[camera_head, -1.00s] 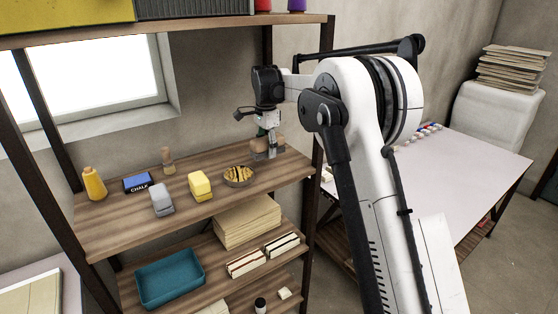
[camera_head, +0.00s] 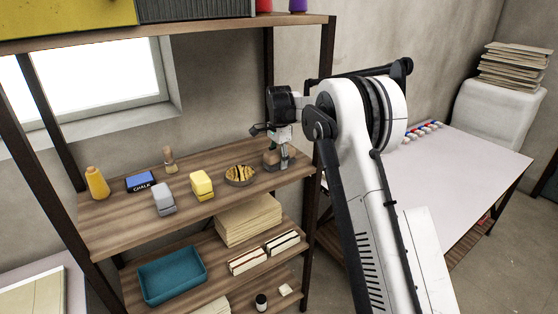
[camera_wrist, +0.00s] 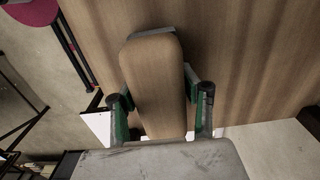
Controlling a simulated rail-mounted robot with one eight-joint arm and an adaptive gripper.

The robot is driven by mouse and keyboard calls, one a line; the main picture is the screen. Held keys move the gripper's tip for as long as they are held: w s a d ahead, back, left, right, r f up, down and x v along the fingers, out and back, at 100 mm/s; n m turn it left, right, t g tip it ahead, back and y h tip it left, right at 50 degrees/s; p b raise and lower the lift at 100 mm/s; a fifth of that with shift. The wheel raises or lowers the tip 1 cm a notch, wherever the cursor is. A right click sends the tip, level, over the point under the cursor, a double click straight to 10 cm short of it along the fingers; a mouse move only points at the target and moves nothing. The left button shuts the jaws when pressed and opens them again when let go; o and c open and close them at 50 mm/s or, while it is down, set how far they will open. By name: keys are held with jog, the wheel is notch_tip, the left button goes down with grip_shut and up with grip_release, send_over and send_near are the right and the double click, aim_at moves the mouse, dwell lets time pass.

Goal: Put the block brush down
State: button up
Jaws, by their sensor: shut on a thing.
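The block brush (camera_wrist: 155,80) is a long wooden block with rounded ends and a thin grey edge at its far end. My gripper (camera_wrist: 162,100) is shut on it, with one green-and-dark finger on each side. In the head view my gripper (camera_head: 283,160) is low over the right end of the wooden shelf (camera_head: 120,225), and the brown brush (camera_head: 269,159) shows partly beside the fingers. The wrist view shows wood surface behind the brush. I cannot tell whether the brush touches the shelf.
Further left are a yellow block (camera_head: 202,186), a grey block (camera_head: 164,199), a chalk box (camera_head: 140,182), a small wooden brush (camera_head: 170,160) and an orange bottle (camera_head: 96,183).

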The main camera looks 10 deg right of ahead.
aim_at(279, 150)
jog(key=shift+f+b, duration=0.3)
jog(key=o, duration=1.2)
jog(key=shift+r+p, duration=0.3)
jog(key=shift+r, duration=0.3)
notch_tip(279, 150, up, 12)
jog(key=shift+f+b, duration=0.25)
jog(key=shift+b, duration=0.35)
